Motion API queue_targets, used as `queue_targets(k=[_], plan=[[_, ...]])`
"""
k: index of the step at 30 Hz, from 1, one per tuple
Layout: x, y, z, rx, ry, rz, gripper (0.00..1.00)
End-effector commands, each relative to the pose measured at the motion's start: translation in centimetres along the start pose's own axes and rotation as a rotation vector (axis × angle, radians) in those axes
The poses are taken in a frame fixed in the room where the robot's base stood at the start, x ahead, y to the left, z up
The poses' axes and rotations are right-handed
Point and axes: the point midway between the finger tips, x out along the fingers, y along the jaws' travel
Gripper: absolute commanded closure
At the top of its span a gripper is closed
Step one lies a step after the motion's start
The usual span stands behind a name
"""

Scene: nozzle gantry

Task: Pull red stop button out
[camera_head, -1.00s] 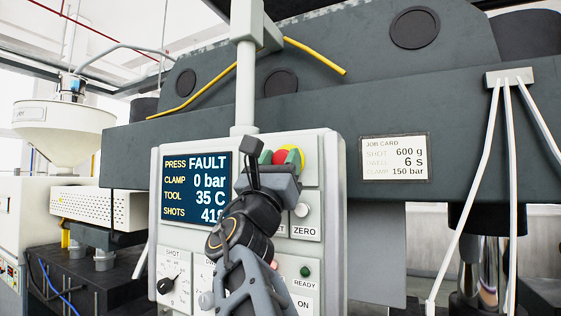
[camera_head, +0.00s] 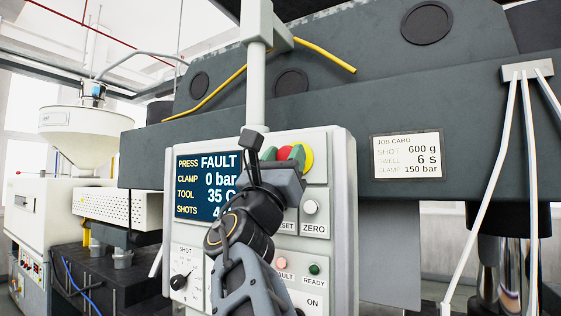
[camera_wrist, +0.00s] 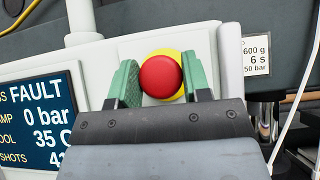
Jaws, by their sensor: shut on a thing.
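The red stop button (camera_wrist: 161,76) sits on a round yellow backing (camera_wrist: 185,60) at the top right of the grey control panel. In the head view the red button (camera_head: 284,153) shows partly behind my gripper, with the yellow backing (camera_head: 306,158) to its right. My gripper (camera_wrist: 160,82) has green pads on either side of the button and is shut on it. In the head view my gripper (camera_head: 283,153) reaches the panel from below. The button's depth, pushed in or out, is hard to tell.
The panel screen (camera_head: 205,165) reads FAULT and 0 bar. A ZERO button (camera_head: 311,207) and a green READY lamp (camera_head: 314,269) sit below the stop button. A job card (camera_head: 407,155) is on the dark machine beam. White cables (camera_head: 492,180) hang at the right.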

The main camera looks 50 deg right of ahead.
Motion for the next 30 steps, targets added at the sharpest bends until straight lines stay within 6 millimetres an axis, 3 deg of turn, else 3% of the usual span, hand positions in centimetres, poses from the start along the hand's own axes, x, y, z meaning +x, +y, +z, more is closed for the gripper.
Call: queue_targets(k=[2,3,10,20,30], plan=[[0.0,0.0,0.0,-0.003,0.000,-0.001,0.99],[-0.1,0.0,0.0,-0.003,0.000,-0.001,0.55],[-0.1,0.0,0.0,-0.001,0.000,0.000,0.33],[-0.7,0.1,-0.1,0.002,0.000,0.002,0.33],[-7.2,0.1,-0.3,0.008,0.000,0.006,0.33]])
